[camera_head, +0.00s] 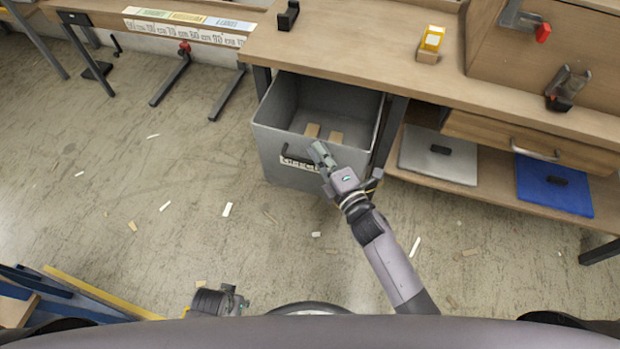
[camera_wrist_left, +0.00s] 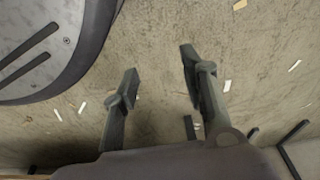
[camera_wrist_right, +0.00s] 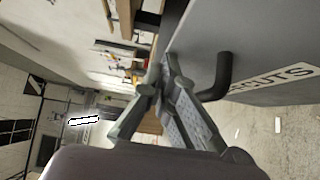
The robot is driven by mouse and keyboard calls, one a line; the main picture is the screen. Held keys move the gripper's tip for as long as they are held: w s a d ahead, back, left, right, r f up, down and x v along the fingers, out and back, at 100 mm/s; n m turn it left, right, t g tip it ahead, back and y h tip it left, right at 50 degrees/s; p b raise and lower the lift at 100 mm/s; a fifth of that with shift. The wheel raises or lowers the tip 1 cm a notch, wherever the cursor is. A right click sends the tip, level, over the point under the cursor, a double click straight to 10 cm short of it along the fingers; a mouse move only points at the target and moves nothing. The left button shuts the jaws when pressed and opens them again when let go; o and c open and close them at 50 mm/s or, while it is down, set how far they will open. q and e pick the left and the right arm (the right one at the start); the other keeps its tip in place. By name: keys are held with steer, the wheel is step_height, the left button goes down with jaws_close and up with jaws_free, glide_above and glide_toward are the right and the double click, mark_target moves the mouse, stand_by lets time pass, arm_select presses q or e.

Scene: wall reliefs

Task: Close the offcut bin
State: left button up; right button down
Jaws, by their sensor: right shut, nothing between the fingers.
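The offcut bin (camera_head: 278,146) is a grey open-topped box pulled out from under the workbench, with a few wooden offcuts (camera_head: 312,130) inside. Its dark handle (camera_head: 298,161) and white label are on the front face; the handle also shows in the right wrist view (camera_wrist_right: 222,78). My right gripper (camera_head: 318,150) is shut and empty, at the bin's front near the right end of the handle; I cannot tell if it touches. In the right wrist view its fingertips (camera_wrist_right: 165,70) are by the bin's front. My left gripper (camera_wrist_left: 158,85) is open and empty above the floor.
The wooden workbench (camera_head: 360,50) spans the back above the bin. A lower shelf right of the bin holds a grey case (camera_head: 438,156) and a blue case (camera_head: 553,186). Small scraps lie on the floor. A blue and yellow frame (camera_head: 100,292) stands at lower left.

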arm_select(q)
step_height(320, 180, up, 18)
steer(key=w+t+b, duration=0.1)
steer(key=w+b, duration=0.2)
steer(key=b, duration=0.2)
steer(key=shift+r, duration=0.25)
arm_select(e)
steer(key=w+d, duration=0.2)
steer(key=w, duration=0.6)
steer(key=w+d, duration=0.3)
steer(key=w, duration=0.6)
steer(key=shift+d+r, duration=0.15)
steer(key=shift+d, duration=0.2)
steer(key=shift+r, duration=0.1)
